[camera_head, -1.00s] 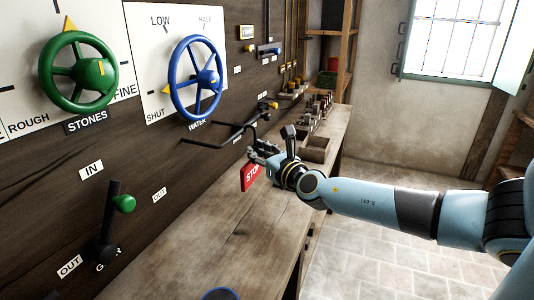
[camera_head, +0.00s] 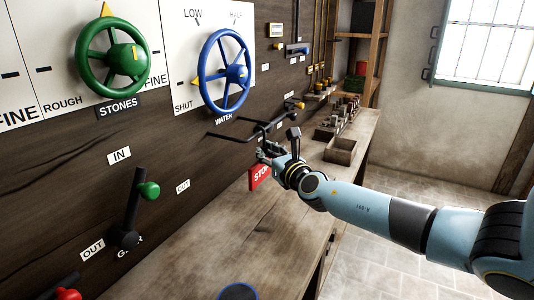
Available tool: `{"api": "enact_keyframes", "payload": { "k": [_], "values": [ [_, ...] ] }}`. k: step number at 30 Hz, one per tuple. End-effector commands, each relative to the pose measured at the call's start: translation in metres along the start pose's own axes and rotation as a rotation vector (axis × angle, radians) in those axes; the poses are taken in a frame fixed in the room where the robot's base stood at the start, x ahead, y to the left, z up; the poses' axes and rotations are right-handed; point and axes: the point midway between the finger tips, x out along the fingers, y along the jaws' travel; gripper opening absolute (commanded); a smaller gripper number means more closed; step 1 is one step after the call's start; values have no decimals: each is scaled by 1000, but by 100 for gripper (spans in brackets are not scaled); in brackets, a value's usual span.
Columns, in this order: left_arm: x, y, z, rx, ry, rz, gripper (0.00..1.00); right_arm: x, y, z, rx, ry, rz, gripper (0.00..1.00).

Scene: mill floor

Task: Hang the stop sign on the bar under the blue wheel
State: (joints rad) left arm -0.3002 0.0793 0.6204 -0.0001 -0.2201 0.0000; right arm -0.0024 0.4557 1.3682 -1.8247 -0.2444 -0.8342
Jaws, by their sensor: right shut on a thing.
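The red stop sign (camera_head: 260,176), with white letters, hangs below my right gripper (camera_head: 268,154), which is shut on it. Part of the sign is hidden by the gripper. The gripper is just above the bench, close to the dark bar (camera_head: 236,138). The bar sticks out from the wall board below the blue wheel (camera_head: 225,72). From this angle I cannot tell whether the sign touches the bar. My left gripper is not in view.
A wooden box (camera_head: 340,151) and small items stand farther along the bench (camera_head: 235,235). The near bench is mostly clear.

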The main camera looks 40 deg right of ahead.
Motion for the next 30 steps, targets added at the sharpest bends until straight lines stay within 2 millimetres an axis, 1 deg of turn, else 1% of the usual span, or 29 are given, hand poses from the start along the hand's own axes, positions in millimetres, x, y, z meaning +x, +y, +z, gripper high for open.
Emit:
{"api": "enact_keyframes", "payload": {
  "k": [9,10,15,23,25,28,30],
  "values": [
    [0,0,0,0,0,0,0,0,0,0,0,-1,0,0],
    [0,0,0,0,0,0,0,0,0,0,0,-1,0,17],
    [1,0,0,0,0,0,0,0,0,0,0,0,0,39],
    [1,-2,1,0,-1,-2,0,0,0,-1,0,0,0,40],
    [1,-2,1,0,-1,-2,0,-4,0,-1,0,1,0,40],
    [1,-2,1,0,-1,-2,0,-16,-1,-2,0,1,1,40],
    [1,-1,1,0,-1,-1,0,-29,0,-2,-1,3,2,40]
  ]
}}
